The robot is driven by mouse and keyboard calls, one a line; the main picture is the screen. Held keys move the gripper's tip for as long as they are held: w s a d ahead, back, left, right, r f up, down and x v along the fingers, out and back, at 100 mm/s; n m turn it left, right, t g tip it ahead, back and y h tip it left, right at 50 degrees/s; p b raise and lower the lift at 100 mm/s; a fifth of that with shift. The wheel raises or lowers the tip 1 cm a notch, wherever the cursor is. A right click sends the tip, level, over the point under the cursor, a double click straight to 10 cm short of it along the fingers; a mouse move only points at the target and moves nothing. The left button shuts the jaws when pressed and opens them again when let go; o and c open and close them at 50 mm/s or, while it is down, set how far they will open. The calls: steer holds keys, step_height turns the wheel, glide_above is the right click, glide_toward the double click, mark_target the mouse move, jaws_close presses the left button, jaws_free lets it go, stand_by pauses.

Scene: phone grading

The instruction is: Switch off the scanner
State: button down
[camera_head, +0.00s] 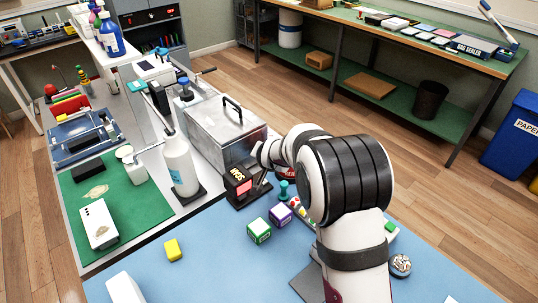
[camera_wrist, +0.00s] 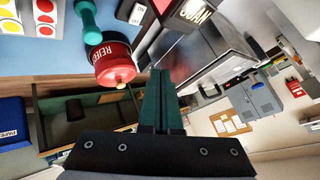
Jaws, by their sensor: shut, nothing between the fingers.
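The scanner (camera_head: 239,186) is a small black unit with a lit SCAN sign and a red face, on the blue mat in front of the metal box. In the wrist view, its SCAN sign (camera_wrist: 194,12) and part of its red face show at the top edge. A small white piece (camera_wrist: 137,14), perhaps a switch, is beside them; its setting is too small to read. My gripper (camera_wrist: 161,73) is shut and empty, its dark green fingers pointing towards the scanner, apparently apart from it. In the head view my arm hides the fingers.
A red REJECT stamp or pot (camera_wrist: 113,66) is close left of my fingers in the wrist view. A metal box (camera_head: 225,135) stands behind the scanner and a white bottle (camera_head: 180,165) to its left. Green (camera_head: 259,231) and purple (camera_head: 280,215) cubes lie in front.

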steer(key=shift+t, duration=0.6)
steer(key=x, duration=0.4)
steer(key=shift+a, duration=0.35)
steer(key=shift+s, duration=0.1)
steer(key=shift+w+d+f, duration=0.15)
steer(key=shift+f, duration=1.3)
steer(key=shift+w+d+f, duration=0.15)
steer(key=shift+f, duration=1.3)
steer(key=shift+w+d+f, duration=0.15)
steer(key=shift+f, duration=1.3)
steer(key=shift+f, duration=0.1)
steer(key=shift+f, duration=0.3)
steer(key=shift+f, duration=0.3)
steer(key=shift+r, duration=0.15)
steer(key=shift+r, duration=0.6)
